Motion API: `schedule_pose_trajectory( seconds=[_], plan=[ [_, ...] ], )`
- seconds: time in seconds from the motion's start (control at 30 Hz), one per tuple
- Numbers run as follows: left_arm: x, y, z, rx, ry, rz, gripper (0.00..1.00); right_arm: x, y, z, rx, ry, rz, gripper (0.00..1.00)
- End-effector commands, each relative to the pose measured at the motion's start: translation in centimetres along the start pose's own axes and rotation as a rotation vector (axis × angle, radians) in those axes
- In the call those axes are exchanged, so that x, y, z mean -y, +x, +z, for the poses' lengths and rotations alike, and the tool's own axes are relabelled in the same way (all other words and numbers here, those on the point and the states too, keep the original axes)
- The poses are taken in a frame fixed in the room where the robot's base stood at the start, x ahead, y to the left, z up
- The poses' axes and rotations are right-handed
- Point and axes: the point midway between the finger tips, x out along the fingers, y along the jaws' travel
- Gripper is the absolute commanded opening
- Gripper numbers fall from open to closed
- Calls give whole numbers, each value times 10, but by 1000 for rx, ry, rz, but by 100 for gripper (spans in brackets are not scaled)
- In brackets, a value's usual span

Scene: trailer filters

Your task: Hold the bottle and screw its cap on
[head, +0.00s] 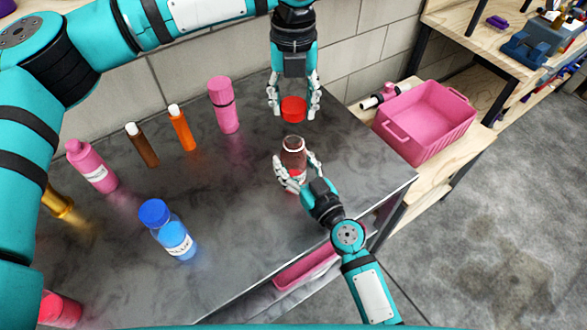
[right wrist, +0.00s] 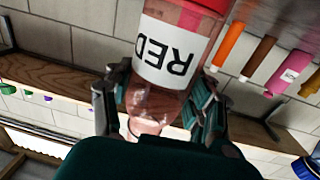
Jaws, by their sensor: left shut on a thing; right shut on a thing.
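A clear bottle (head: 294,152) with a white label reading "RED" stands upright near the right end of the dark table, its top uncapped. My right gripper (head: 299,172) is shut around its body. In the right wrist view the picture is upside down: the bottle (right wrist: 165,60) sits between the fingers (right wrist: 155,100), with red at its lower part. My left gripper (head: 293,106) points down and is shut on a red cap (head: 293,109). The cap is above and behind the bottle in the head view, with a gap between them.
On the table (head: 240,215) stand a blue-capped bottle (head: 168,230), a pink bottle (head: 92,166), a pink cylinder (head: 223,105), an orange tube (head: 181,128) and a brown tube (head: 141,145). A pink crate (head: 425,120) is on a wooden shelf at right.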

Motion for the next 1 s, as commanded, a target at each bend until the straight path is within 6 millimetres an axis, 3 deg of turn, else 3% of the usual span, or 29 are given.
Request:
schedule_pose_trajectory(
  seconds=[0.03, 0.2, 0.33, 0.63, 1.0],
  plan=[
    [0, 0, 0, 0, 0, 0, 28, 0, 0, 0, 0, 0, 0, 21],
    [0, 0, 0, 0, 0, 0, 28, 0, 0, 0, 0, 0, 0, 0],
    [0, 5, 0, -2, 0, 0, 28, 0, 0, 0, 0, 0, 0, 0],
    [0, 46, -1, -2, 0, -1, 28, 0, 0, 0, 0, 0, 0, 0],
    [0, 50, 0, 0, 0, 0, 28, 0, 0, 0, 0, 0, 0, 0]
  ],
)
